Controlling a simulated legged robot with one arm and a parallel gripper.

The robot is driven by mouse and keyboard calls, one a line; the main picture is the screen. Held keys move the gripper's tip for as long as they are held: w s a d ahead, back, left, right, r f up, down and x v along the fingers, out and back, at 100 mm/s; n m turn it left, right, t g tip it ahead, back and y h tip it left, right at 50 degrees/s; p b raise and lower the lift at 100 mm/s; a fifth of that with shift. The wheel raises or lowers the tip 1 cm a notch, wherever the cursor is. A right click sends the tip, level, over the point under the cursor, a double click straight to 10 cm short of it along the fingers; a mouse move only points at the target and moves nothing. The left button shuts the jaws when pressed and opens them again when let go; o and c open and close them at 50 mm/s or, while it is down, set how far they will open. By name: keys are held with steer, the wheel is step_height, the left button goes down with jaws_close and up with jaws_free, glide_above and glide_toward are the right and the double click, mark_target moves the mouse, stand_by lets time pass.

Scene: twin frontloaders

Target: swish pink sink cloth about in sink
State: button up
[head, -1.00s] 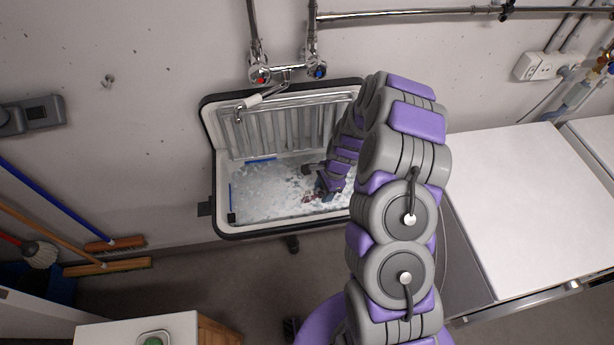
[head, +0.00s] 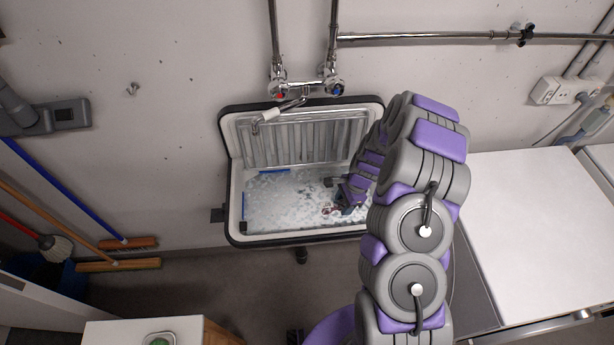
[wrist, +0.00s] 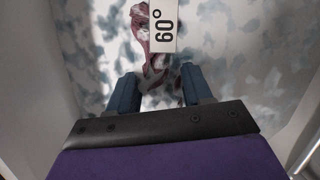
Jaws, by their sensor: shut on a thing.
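The sink (head: 234,200) is a white basin with a dark rim against the wall, with foamy water in it. My gripper (head: 338,209) is down inside the sink, at the right part of the water. In the wrist view my gripper (wrist: 158,92) has its two blue fingers on a pink cloth (wrist: 150,62), which trails away from the fingertips in the foam. A white label reading 60° (wrist: 163,25) shows on the cloth. In the head view only a small reddish bit of the cloth shows beside my gripper.
A tap (head: 270,115) with a spout hangs over the back of the sink. A white-topped machine (head: 535,220) stands to the right. Brooms (head: 120,262) lean at the left, and a small cabinet (head: 110,333) stands at the front left.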

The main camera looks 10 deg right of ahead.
steer(key=shift+a+p, duration=0.85)
steer(key=shift+a, duration=3.25)
steer(key=shift+d+p, duration=1.3)
steer(key=shift+d, duration=3.8)
steer(key=shift+a, duration=0.15)
steer(key=shift+a+p, duration=0.55)
steer(key=shift+a, duration=4.45)
